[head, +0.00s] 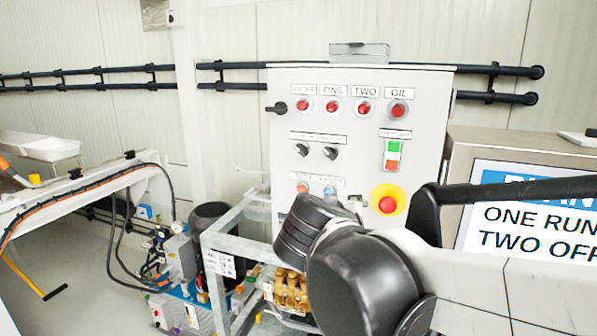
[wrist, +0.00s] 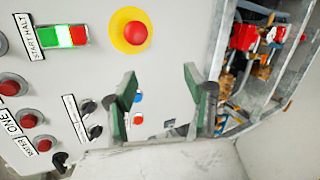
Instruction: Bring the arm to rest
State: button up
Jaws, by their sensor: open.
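My gripper (wrist: 158,82) shows in the wrist view with its two green-grey fingers spread apart and nothing between them. It faces the grey control panel (wrist: 85,18), which looks turned on its side in this view. The red emergency stop on its yellow ring (wrist: 132,33) is above the left finger. The fingers overlap the panel's lower part in the picture; I cannot tell whether they touch it. In the head view my dark arm crosses in front of the lower part of the control panel (head: 360,120) and hides my gripper.
The panel carries red lamps (head: 332,106), black knobs (head: 316,151) and a green-and-red switch (head: 393,152). A metal frame (head: 222,240) with pump parts stands below left. A sign (head: 535,215) is at right. A white beam with cables (head: 80,190) is at left. Floor shows at lower left.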

jog(key=s+d+f+m+g+y, duration=0.2)
jog(key=s+d+f+m+y, duration=0.1)
jog(key=s+f+m, duration=0.4)
jog(key=s+d+f+m+g+y+b, duration=0.1)
jog(key=s+d+f+m, duration=0.4)
jog(key=s, duration=0.5)
notch_tip(320, 180, down, 3)
jog(key=m+g+y, duration=0.1)
jog(key=m+y, duration=0.1)
jog(key=m, duration=0.1)
jog(key=shift+d+r, duration=0.15)
dwell(0.3)
grip_shut()
dwell(1.3)
